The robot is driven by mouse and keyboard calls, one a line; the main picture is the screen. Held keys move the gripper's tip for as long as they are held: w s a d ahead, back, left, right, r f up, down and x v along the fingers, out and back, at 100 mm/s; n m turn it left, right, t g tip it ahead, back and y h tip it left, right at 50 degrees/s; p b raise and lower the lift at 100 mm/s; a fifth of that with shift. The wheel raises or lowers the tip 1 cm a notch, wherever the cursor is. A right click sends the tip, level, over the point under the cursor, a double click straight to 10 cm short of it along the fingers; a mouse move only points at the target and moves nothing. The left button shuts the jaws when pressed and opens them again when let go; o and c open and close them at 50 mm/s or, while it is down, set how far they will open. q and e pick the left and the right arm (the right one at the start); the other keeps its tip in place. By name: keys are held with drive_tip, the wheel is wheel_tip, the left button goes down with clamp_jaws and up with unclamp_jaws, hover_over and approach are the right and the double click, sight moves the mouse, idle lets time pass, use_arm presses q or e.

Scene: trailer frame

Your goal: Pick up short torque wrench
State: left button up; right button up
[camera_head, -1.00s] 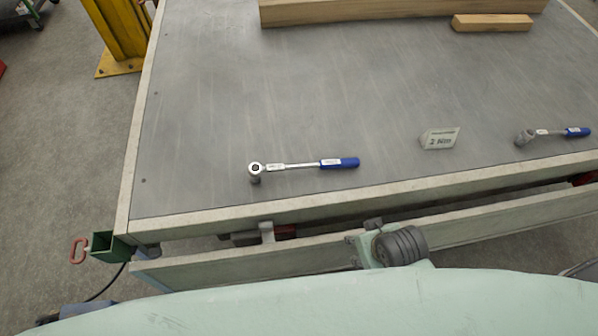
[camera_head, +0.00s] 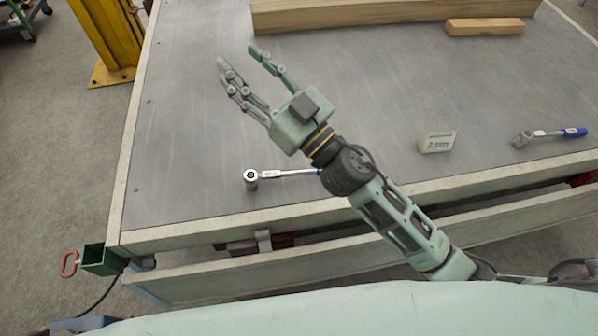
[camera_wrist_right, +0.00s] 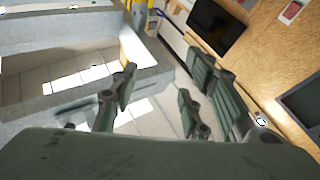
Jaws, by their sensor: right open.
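Two torque wrenches with silver heads and blue handles lie on the grey table. The one at the right edge (camera_head: 545,134) looks shorter in the head view. The other wrench (camera_head: 285,173) lies nearer the left front. My right forearm covers most of its blue handle. My right gripper (camera_head: 238,58) is raised over the table, beyond the left wrench and well left of the right one. Its fingers are spread and empty. They also show apart in the right wrist view (camera_wrist_right: 160,82), with no wrench visible between them. My left gripper is out of view.
A long wooden beam (camera_head: 390,14) and a short block (camera_head: 484,27) lie at the back. A raised border (camera_head: 180,232) edges the table. The middle surface is mostly clear.

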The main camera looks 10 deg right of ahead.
drive_tip(key=s+a+f+n+g+y, duration=0.45)
drive_tip(key=s+a+n+g, duration=0.6)
drive_tip(key=g, duration=0.45)
drive_tip(key=m+g+h, duration=0.2)
drive_tip(key=h, duration=1.7)
approach(302, 172)
drive_tip(key=d, duration=0.2)
drive_tip(key=d+f, duration=0.1)
drive_tip(key=d, duration=0.1)
drive_tip(key=d+f, duration=0.1)
drive_tip(key=d, duration=0.1)
drive_tip(key=shift+s+d, duration=0.1)
drive_tip(key=shift+d, duration=0.2)
drive_tip(key=shift+d+f, duration=0.2)
drive_tip(key=shift+f, duration=0.15)
drive_tip(key=f, duration=0.4)
drive_tip(key=w+f, duration=0.1)
drive_tip(key=f, duration=0.2)
drive_tip(key=shift+a, duration=0.25)
